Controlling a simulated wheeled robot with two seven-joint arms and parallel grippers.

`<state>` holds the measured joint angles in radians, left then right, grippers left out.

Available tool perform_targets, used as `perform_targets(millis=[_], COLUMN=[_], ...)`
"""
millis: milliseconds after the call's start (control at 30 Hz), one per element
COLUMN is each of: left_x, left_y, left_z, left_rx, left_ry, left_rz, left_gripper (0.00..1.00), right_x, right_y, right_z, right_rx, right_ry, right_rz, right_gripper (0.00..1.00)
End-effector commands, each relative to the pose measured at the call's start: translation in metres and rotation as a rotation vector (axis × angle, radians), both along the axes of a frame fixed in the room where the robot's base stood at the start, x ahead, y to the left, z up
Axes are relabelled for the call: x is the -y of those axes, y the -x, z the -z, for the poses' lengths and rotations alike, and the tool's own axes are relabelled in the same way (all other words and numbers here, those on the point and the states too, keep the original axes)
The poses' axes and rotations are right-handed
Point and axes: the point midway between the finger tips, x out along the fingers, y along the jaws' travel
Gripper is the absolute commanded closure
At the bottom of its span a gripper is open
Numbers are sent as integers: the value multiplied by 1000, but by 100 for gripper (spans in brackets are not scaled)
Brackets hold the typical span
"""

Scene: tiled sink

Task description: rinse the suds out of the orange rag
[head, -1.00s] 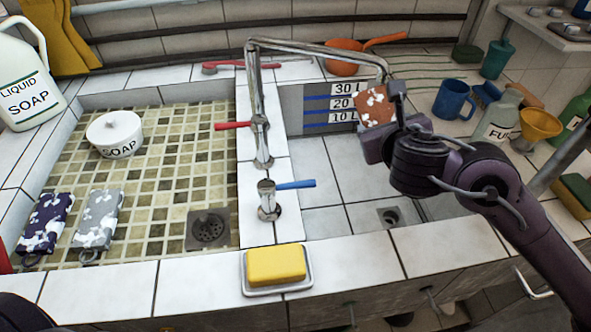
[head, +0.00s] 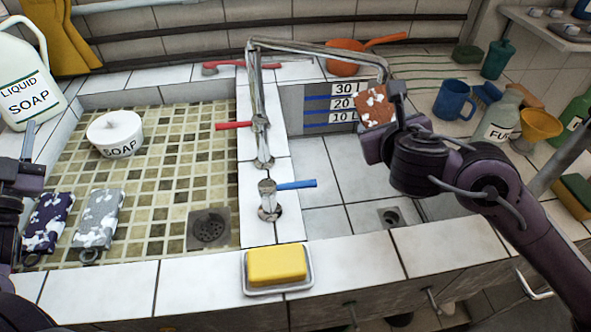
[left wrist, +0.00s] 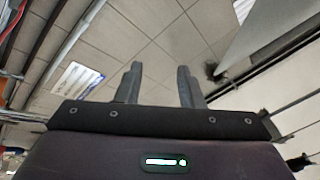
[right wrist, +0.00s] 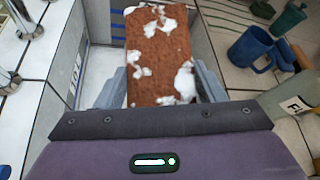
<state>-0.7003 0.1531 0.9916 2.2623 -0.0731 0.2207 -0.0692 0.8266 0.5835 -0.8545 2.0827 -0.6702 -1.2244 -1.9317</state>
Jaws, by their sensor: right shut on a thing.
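The orange rag (head: 375,107), brownish orange with white suds patches, is in my right gripper (head: 386,112) over the right basin. In the right wrist view the rag (right wrist: 158,55) stands between the two fingers, which are shut on it. It is just under the end of the tap's spout (head: 340,54); no water shows. The tap has a red lever (head: 233,125) and a blue lever (head: 296,184). My left gripper (head: 28,145) is at the left edge of the head view. In the left wrist view its fingers (left wrist: 158,82) are apart and empty, with the ceiling behind.
The left basin (head: 170,190) holds a soap pot (head: 115,133), a purple rag (head: 48,222) and a grey rag (head: 98,218), both with white patches. A blue mug (head: 453,100) and bottles stand at right.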

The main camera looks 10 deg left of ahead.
Motion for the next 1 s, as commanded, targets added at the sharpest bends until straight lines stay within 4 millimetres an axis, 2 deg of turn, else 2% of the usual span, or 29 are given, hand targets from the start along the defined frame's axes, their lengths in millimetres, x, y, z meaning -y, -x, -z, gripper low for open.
perform_targets(millis=[33, 133, 300, 400, 500, 633, 800, 933, 1000], left_x=[17, 47, 88, 102, 112, 116, 104, 89, 87], left_y=[-22, -65, -141, -171, -192, -208, -208, -201, -204], left_z=[10, 25, 24, 17, 9, -4, -29, -59, -72], left_rx=[-9, -42, -144, -205, -257, -294, -271, -227, -252], left_ry=[70, 219, 438, 525, 594, 658, 694, 629, 542], left_rz=[69, 185, 278, 261, 211, 95, -124, -291, -320], left_gripper=[66, 66, 66, 66, 66, 66, 66, 66, 66], right_x=[0, 0, 0, 0, 0, 0, 0, 0, 0], right_y=[0, 0, 0, 0, 0, 0, 0, 0, 0], right_z=[0, 0, 0, 0, 0, 0, 0, 0, 0], right_rx=[0, 1, 0, 0, 1, 0, 0, 0, 0], right_ry=[0, 0, 0, 0, 0, 0, 0, 0, 0], right_rz=[0, 0, 0, 0, 0, 0, 0, 0, 0], right_gripper=[60, 60, 60, 60, 60, 60, 60, 60, 60])
